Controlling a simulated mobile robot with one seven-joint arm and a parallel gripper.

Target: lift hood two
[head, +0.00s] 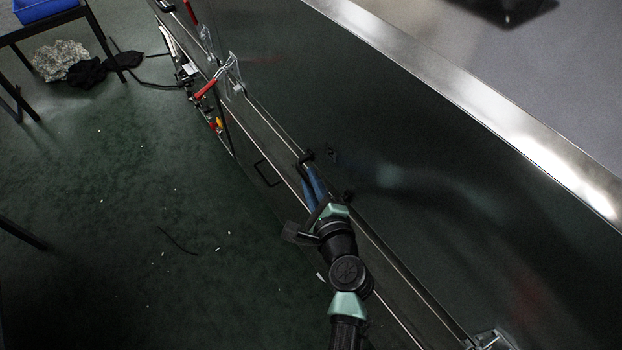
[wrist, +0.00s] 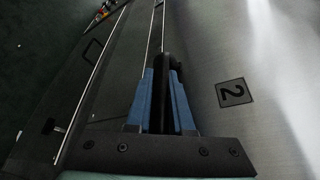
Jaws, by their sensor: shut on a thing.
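Hood two is the large steel panel that bears a dark plate marked "2" (wrist: 232,92) in the wrist view. In the head view a long dark, shiny panel (head: 430,180) fills the right side; I cannot read a number on it there. My gripper (head: 313,185) is at the panel's lower edge. In the wrist view its blue fingers (wrist: 163,100) stand on both sides of a black handle bar (wrist: 163,62) and are shut on it. Part of the bar is hidden between the fingers. The panel's lower edge appears to lie against the rail below.
Red-handled clamps (head: 205,89) sit farther up along the machine's side. A lower panel has a thin black handle (head: 266,172). The green floor (head: 130,200) is mostly open, with small white scraps.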

